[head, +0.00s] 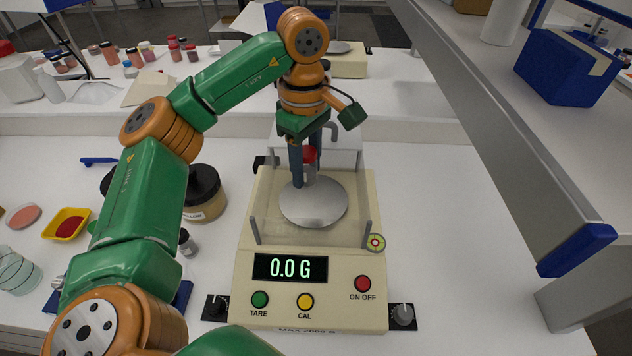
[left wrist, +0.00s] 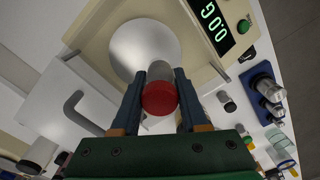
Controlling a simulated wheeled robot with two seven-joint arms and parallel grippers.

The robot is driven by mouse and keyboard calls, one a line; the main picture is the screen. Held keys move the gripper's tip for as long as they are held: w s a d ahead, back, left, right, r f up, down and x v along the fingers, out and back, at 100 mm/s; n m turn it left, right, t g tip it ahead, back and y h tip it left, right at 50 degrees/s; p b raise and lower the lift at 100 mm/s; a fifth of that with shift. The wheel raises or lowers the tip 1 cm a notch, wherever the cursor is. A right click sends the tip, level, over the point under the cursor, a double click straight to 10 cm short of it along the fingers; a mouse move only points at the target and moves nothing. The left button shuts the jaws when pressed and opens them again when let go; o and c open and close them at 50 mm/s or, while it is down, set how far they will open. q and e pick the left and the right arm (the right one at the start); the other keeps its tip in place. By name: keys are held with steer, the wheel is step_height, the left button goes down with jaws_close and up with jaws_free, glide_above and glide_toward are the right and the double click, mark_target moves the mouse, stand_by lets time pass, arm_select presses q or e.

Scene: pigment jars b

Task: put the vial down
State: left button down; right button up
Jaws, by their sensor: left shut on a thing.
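The vial, clear with a red cap (head: 309,154), is upright between the fingers of my left gripper (head: 303,178), over the back part of the round metal pan (head: 322,210) of the scale. The gripper is shut on it. In the left wrist view the red cap (left wrist: 159,98) sits between the two blue fingers (left wrist: 160,104), with the pan (left wrist: 143,45) beyond it. I cannot tell whether the vial's base touches the pan. The scale's display (head: 290,268) reads 0.0 G. My right gripper is not in view.
The cream scale (head: 330,300) has clear low walls and grey corner posts around the pan. A dark-lidded jar (head: 205,195), a small vial (head: 187,243) and a yellow dish of red powder (head: 67,224) stand left. A grey shelf is at right. The bench right of the scale is clear.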

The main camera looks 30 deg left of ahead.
arm_select(q)
steer(key=p, duration=0.2)
glide_above(313, 196)
step_height(313, 196, down, 4)
steer(key=shift+d+f, duration=0.1)
step_height(313, 196, down, 3)
steer(key=shift+r, duration=0.1)
steer(key=shift+f, duration=0.35)
steer(key=shift+f, duration=0.15)
steer(key=c, duration=0.9)
jaws_free()
steer(key=shift+f, duration=0.1)
steer(key=o, duration=0.5)
steer(key=shift+c, duration=0.2)
